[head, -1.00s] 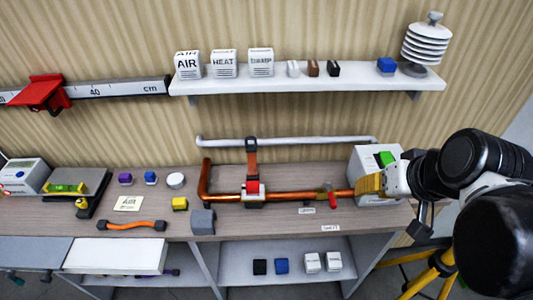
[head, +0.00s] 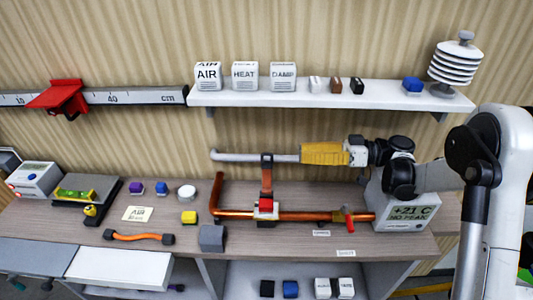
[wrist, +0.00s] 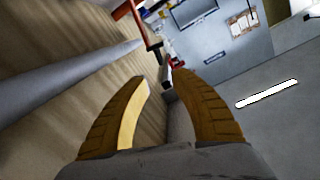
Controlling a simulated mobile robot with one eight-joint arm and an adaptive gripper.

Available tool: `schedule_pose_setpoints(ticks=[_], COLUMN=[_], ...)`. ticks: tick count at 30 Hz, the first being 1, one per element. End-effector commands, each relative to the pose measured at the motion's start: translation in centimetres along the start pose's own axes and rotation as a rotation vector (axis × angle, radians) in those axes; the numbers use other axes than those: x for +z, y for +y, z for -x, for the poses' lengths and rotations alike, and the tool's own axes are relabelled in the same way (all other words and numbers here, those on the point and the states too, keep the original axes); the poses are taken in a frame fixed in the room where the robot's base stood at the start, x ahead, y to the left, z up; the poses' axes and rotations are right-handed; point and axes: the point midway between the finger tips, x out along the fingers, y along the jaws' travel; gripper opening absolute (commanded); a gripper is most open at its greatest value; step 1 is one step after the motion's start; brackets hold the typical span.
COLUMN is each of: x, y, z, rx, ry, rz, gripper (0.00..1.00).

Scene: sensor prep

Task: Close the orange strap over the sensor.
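The orange strap (head: 266,182) stands up open behind the copper pipe (head: 310,216), its black end (head: 267,160) near the grey pipe. The sensor looks like a small red block (head: 266,205) in a white holder on the copper pipe, at the strap's foot. The strap does not lie over it. My gripper (head: 303,153) points left, to the right of the strap's end and apart from it, in front of the grey pipe. In the wrist view its two yellow fingers (wrist: 160,77) are spread with nothing between them. Red and white parts beyond the fingertips are too small to name.
The grey pipe (head: 235,156) runs along the wall; it also shows in the wrist view (wrist: 60,85). A red-handled valve (head: 348,220) and a display box (head: 408,212) stand right of the sensor. A shelf (head: 300,99) hangs above. A grey block (head: 212,238) sits front left.

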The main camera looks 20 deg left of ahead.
Motion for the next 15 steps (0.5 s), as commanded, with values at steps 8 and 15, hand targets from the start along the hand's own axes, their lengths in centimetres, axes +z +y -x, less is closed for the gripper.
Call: schedule_pose_setpoints(ticks=[8,15], x=[0.9,0.8], y=[0.3,0.0], z=[-1.0,-5.5], rx=[-0.055,-0.056], ry=[0.050,0.047], rz=[0.067,0.065], gripper=[0.30,0.30])
